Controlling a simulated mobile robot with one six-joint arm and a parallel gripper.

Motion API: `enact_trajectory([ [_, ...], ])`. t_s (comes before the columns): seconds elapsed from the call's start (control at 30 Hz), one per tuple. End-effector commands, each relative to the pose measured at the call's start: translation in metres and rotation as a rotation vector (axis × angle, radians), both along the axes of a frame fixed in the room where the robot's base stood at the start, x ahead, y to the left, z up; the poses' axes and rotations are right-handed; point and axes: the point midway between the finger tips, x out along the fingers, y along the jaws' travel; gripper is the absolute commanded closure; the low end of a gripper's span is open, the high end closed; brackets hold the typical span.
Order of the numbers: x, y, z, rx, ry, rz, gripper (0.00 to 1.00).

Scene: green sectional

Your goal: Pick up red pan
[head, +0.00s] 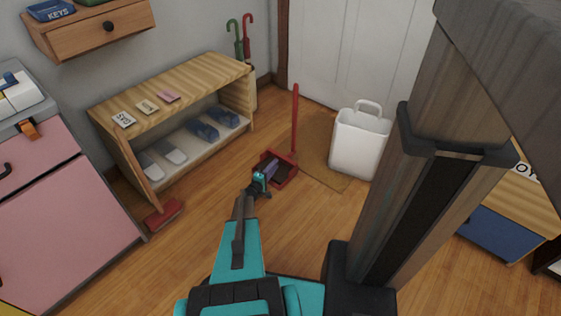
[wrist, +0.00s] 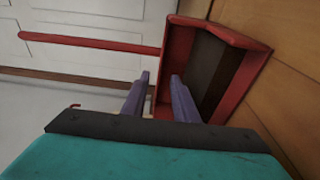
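The red pan (head: 287,181) is a dustpan with a dark inside and a long upright red handle (head: 295,115). It stands on the wooden floor at the edge of a tan mat. My gripper (head: 261,178) is over the pan's left part in the head view and hides some of it. In the wrist view the pan (wrist: 240,82) is at upper right and its handle reaches left. The two purple fingers of my gripper (wrist: 160,77) are apart, with the pan's near side wall appearing between them. I cannot tell whether they touch it.
A wooden shelf (head: 180,85) with cards and shoes stands to the left. A white bin (head: 360,142) stands right of the pan, near the white door (head: 365,45). A red object (head: 163,213) lies by the shelf's foot. A pink cabinet (head: 60,220) is at far left.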

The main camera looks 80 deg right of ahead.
Motion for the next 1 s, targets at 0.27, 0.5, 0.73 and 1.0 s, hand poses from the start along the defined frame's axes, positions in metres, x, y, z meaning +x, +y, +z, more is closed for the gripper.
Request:
enact_trajectory([
  [0.27,-0.001,-0.002,0.001,0.0,0.0,-0.001,0.73],
  [0.5,-0.003,-0.008,-0.001,-0.001,-0.001,-0.001,0.73],
  [0.73,-0.009,-0.029,-0.004,-0.001,-0.001,-0.002,0.73],
  [1.0,-0.016,-0.051,-0.001,0.0,0.0,0.0,0.73],
])
